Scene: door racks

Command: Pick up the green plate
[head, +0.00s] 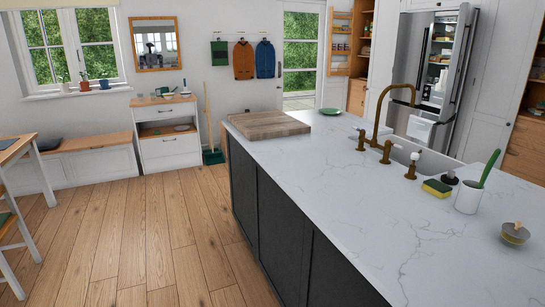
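A small green plate (331,111) lies flat on the far end of the white marble-topped island (330,190). It sits just beyond and to the right of the wooden chopping board (268,124), apart from it. Nothing covers the plate. Neither of my grippers is in the head view.
A brass tap (378,120) and sink stand right of the plate. A sponge (437,188), a white cup with a green brush (468,196) and a round brush (515,233) are nearer. The fridge (430,75) is open. Wooden floor (150,235) left of the island is clear.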

